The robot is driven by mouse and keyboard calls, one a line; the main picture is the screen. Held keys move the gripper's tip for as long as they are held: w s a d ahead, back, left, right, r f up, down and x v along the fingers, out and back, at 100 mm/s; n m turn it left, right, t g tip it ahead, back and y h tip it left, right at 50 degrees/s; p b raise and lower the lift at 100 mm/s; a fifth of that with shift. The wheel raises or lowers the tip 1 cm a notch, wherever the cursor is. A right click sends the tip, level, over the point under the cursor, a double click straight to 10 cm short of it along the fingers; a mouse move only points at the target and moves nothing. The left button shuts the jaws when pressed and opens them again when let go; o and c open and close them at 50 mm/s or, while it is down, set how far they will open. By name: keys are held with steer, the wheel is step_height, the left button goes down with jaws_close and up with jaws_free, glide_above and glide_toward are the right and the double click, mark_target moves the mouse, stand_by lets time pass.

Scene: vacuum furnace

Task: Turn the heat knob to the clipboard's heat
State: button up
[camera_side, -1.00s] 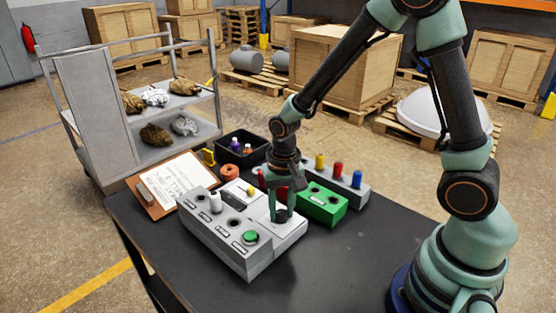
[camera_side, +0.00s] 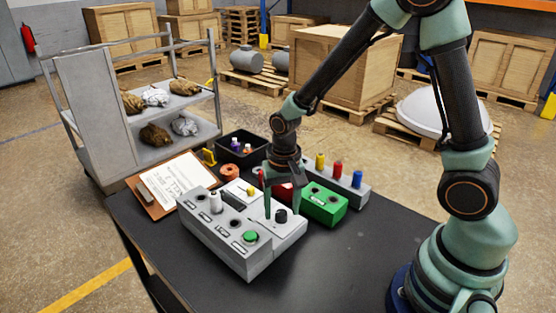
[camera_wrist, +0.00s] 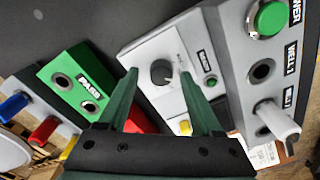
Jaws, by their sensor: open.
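The dark heat knob (camera_side: 281,215) stands on the right part of the grey control panel (camera_side: 243,262). In the wrist view the knob (camera_wrist: 161,72) shows clear, with a scale around it too small to read. My gripper (camera_side: 282,214) is open above the panel, its fingers on either side of the knob with gaps.
A green box (camera_side: 322,204) and a grey block with yellow, red and blue pegs (camera_side: 345,191) stand right of the panel. A black bin (camera_side: 240,155) and an orange ring (camera_side: 228,171) are behind it. The panel also carries a green button (camera_side: 250,237) and a white lever (camera_side: 215,202). The front right table is clear.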

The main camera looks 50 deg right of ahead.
mark_target(283, 212)
step_height(283, 212, up, 12)
steer(key=shift+s+f, duration=0.15)
steer(key=shift+f, duration=0.05)
stand_by(0.4)
steer(key=s+d+r+n+t, duration=0.3)
steer(key=s+r+n+t, duration=0.2)
steer(key=r, duration=0.3)
steer(key=shift+s+d+n, duration=0.2)
steer(key=shift+s+n, duration=0.65)
steer(key=shift+n, duration=0.05)
